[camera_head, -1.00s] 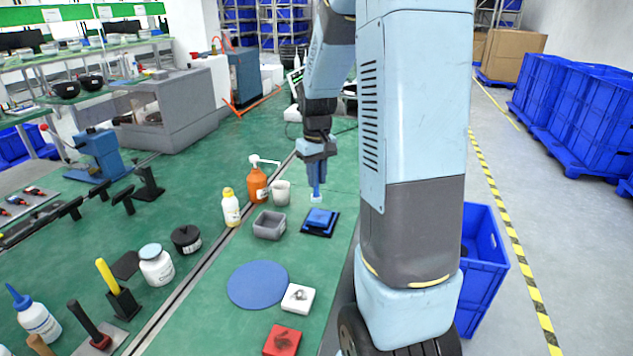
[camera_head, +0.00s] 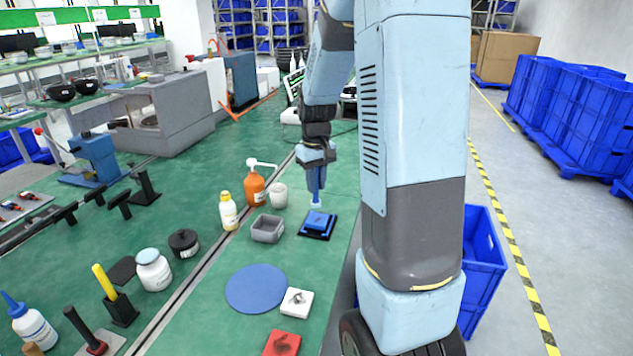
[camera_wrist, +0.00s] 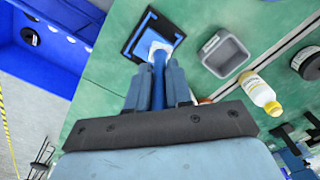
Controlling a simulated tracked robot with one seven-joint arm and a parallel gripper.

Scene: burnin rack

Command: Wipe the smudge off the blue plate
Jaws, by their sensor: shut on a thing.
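My gripper (camera_head: 316,168) is shut on the blue handle of a wiping tool (camera_head: 315,190) with a white pad at its lower end. The handle also shows between the fingers in the wrist view (camera_wrist: 159,75). A square blue plate (camera_head: 319,223) lies on a black tray (camera_head: 308,236) below the gripper. In the wrist view the white pad overlaps the blue plate (camera_wrist: 151,34) and hides part of it. I cannot tell whether the pad touches it. No smudge shows clearly on the visible part of the plate.
A grey open box (camera_head: 267,228), a white cup (camera_head: 279,194), an orange pump bottle (camera_head: 255,188) and a yellow-capped bottle (camera_head: 228,212) stand to the left. A round blue mat (camera_head: 257,288), a smudged white plate (camera_head: 297,301) and a smudged red plate (camera_head: 283,344) lie nearer.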

